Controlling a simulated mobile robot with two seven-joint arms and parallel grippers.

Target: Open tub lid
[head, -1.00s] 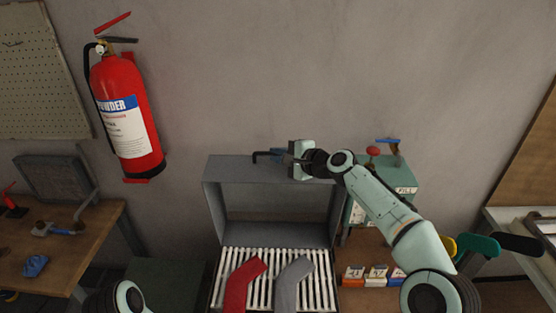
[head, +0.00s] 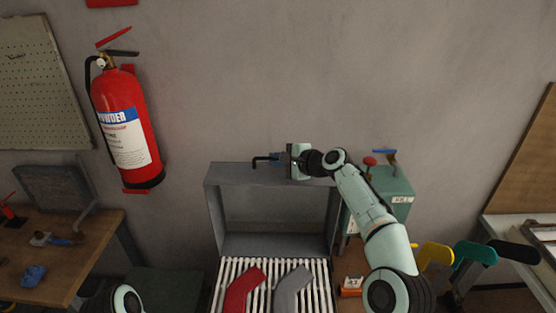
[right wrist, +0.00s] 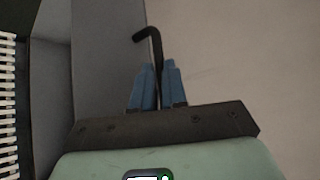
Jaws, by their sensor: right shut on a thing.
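The tub's grey lid (head: 230,173) stands raised, upright behind a white slatted bed, in the middle of the head view. A black bent handle (head: 260,161) sticks out at its top edge. My right gripper (head: 278,160) is shut on this handle. In the right wrist view, the blue fingers (right wrist: 157,86) close around the handle's thin bar (right wrist: 155,45), and the lid's grey side (right wrist: 105,50) lies to their left. Only a rounded bit of my left arm shows at the bottom left; its gripper is out of view.
A red sock (head: 241,290) and a grey sock (head: 291,290) lie on the slats (head: 266,265). A green box (head: 392,190) stands to the right, beside my right arm. A fire extinguisher (head: 125,125) hangs on the wall at left. Bare wall lies behind the lid.

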